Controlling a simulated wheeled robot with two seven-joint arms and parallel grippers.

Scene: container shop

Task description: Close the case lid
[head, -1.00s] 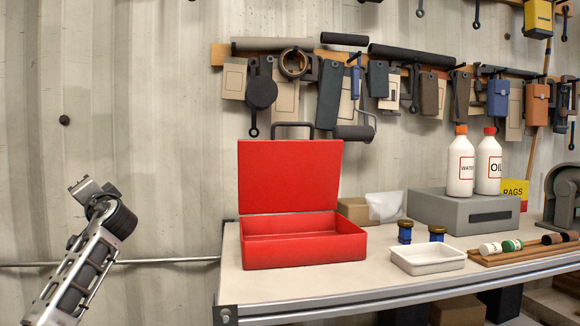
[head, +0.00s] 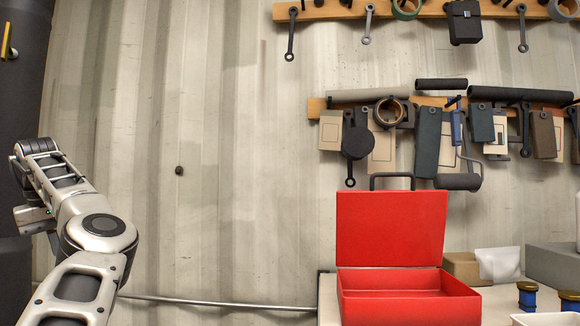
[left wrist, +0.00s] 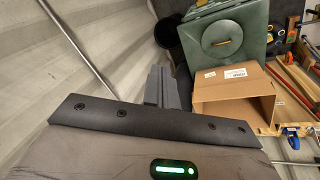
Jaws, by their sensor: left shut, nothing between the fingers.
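The red case (head: 410,308) stands open on the workbench at the lower right of the head view. Its lid (head: 391,230) stands upright at the back, with a dark handle (head: 391,178) above its top edge. The inside of the case looks empty. My left arm rises at the left of the head view, well apart from the case; its fingers cannot be made out there. In the left wrist view my left gripper (left wrist: 162,88) shows as grey fingers held together with nothing between them. The case is not in the left wrist view. My right gripper is not in view.
Beside the case are a tan box (head: 462,268), a white pouch (head: 498,264) and blue jars (head: 527,295). Tools hang on wall rails (head: 440,101). The left wrist view shows an open cardboard box (left wrist: 233,97) and a green container (left wrist: 222,42).

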